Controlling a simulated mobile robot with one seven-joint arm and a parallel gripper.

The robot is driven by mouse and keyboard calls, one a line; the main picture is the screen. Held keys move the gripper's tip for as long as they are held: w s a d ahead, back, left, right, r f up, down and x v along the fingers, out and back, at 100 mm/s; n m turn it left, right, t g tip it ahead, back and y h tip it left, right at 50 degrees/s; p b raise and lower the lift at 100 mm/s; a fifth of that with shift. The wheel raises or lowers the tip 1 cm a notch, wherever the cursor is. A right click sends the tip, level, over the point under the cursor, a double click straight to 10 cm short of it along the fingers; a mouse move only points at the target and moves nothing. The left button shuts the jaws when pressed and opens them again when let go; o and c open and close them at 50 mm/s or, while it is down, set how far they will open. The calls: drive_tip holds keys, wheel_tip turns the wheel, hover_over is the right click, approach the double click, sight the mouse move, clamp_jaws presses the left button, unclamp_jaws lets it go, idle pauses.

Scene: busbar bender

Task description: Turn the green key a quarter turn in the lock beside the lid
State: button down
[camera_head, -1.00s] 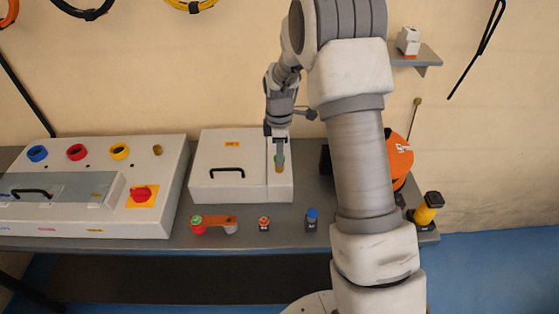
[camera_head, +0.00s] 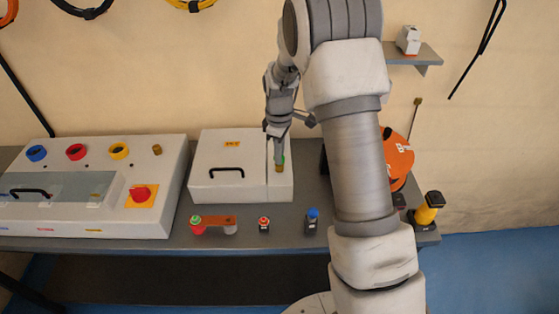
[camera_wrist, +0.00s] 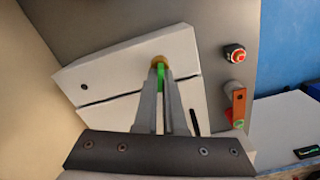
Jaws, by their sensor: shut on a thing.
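The green key (camera_wrist: 161,74) stands in the round brass lock (camera_wrist: 157,60) on the narrow strip beside the lid. In the head view only a little green shows above the brass lock (camera_head: 280,167). My gripper (camera_wrist: 163,85) is shut on the green key, with its fingers just at the lock. The white box's lid (camera_head: 228,155), with a black handle, is closed, and a thin seam parts it from the lock strip. How far the key is turned cannot be told, since the fingers hide most of it.
A control panel (camera_head: 90,205) with coloured rings and a red rotary switch (camera_head: 141,194) stands left. An orange bar piece (camera_head: 217,220), a red button (camera_head: 264,224) and a blue-topped part (camera_head: 312,218) lie in front of the box. An orange disc (camera_head: 398,160) is at right.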

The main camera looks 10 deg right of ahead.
drive_tip(key=shift+m, duration=0.6)
drive_tip(key=m, duration=0.5)
drive_tip(key=shift+m, duration=0.4)
drive_tip(key=m, duration=0.4)
drive_tip(key=shift+m, duration=0.8)
